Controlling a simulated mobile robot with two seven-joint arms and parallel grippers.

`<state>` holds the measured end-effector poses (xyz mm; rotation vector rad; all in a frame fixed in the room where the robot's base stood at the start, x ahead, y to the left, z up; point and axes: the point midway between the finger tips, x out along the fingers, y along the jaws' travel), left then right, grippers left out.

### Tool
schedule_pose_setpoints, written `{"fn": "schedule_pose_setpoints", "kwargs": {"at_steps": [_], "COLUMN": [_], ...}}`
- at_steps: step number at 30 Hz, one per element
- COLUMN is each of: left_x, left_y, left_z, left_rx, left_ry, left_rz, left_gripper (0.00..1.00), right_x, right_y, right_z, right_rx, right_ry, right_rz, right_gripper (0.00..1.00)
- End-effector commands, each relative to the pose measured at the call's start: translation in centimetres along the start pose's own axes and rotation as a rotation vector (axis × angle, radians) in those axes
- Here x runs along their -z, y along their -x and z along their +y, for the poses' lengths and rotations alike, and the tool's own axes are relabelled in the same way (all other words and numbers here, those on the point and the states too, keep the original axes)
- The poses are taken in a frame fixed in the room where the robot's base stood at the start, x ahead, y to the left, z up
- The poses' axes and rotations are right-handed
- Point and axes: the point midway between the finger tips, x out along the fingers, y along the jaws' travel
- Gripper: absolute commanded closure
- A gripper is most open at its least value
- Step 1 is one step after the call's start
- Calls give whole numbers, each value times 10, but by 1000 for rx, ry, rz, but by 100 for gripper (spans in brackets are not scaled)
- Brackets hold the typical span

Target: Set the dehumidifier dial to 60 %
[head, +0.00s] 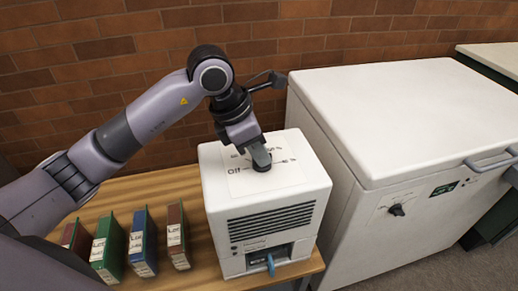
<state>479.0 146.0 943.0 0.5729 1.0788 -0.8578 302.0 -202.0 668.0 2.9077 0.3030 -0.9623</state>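The dehumidifier (268,218) is a white box with a dark front grille, standing at the right end of a wooden table. Its top bears a pale dial plate (288,178) with printed marks; "Off" reads at the left, and the other marks are partly covered or too small to read. My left gripper (261,163) points down at the middle of this plate, with its fingertips at the dial's place. The dial knob is hidden or cannot be told apart from the fingers. Whether the fingers are closed on it does not show. My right gripper is out of view.
Several upright binders, one of them green (110,247), stand left of the dehumidifier on the wooden table (190,262). A large white chest (400,110) with a black front knob (397,210) stands close at the right. A brick wall (130,50) is behind.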

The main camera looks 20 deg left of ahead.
Motion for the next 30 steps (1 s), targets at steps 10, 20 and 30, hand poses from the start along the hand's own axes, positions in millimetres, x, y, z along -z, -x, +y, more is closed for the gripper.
{"fn": "schedule_pose_setpoints", "kwargs": {"at_steps": [10,20,30], "left_x": [0,0,-1], "left_y": [0,-1,0], "left_z": [1,3,4], "left_rx": [16,102,210], "left_ry": [-45,-253,-513], "left_rz": [0,0,-2], "left_gripper": [100,100,100], "right_x": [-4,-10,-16], "right_y": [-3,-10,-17], "right_z": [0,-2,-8], "right_rx": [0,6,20], "right_ry": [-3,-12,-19], "right_rz": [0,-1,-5], "right_gripper": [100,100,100]}}
